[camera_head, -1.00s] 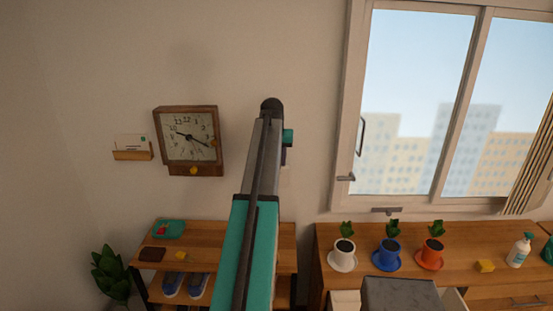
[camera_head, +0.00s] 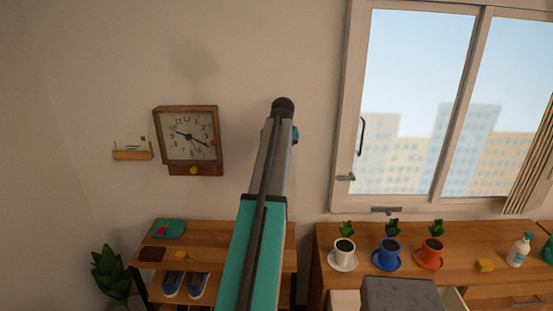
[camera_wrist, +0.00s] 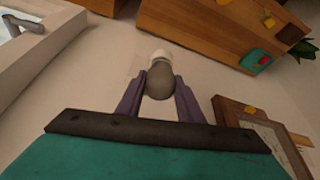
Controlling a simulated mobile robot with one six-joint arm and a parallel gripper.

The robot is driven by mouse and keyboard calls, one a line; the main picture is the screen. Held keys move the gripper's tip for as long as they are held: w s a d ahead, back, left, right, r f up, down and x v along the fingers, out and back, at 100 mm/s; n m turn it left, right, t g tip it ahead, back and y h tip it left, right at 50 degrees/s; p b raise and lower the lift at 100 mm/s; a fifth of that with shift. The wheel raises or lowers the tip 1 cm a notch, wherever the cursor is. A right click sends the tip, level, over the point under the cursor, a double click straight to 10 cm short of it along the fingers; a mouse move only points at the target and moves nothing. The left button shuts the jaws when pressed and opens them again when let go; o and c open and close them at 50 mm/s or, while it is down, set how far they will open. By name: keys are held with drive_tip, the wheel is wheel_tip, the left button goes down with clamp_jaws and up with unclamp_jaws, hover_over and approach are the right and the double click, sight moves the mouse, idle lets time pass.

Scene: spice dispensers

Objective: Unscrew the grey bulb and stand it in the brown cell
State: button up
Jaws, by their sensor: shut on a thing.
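The grey bulb (camera_wrist: 160,82) shows in the wrist view between the two purple fingers of my gripper (camera_wrist: 160,92), which are shut on it. A white part (camera_wrist: 163,55) sits at the bulb's far end, and I cannot tell whether it is the bulb's own base or a fitting. The wall is behind it. In the head view my arm reaches up in front of the wall and hides the bulb and the fingers. I cannot make out a brown cell in either view.
A wooden clock (camera_head: 190,140) and a small letter shelf (camera_head: 132,155) are on the wall to the left. A low shelf (camera_head: 215,238) stands below. To the right are a window (camera_head: 420,110) and a cabinet (camera_head: 465,240) with white, blue and red plant pots.

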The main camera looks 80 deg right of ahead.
drive_tip(key=shift+n, duration=0.4)
drive_tip(key=o, duration=0.4)
drive_tip(key=c, duration=0.3)
drive_tip(key=shift+r, duration=1.3)
drive_tip(key=shift+r, duration=1.9)
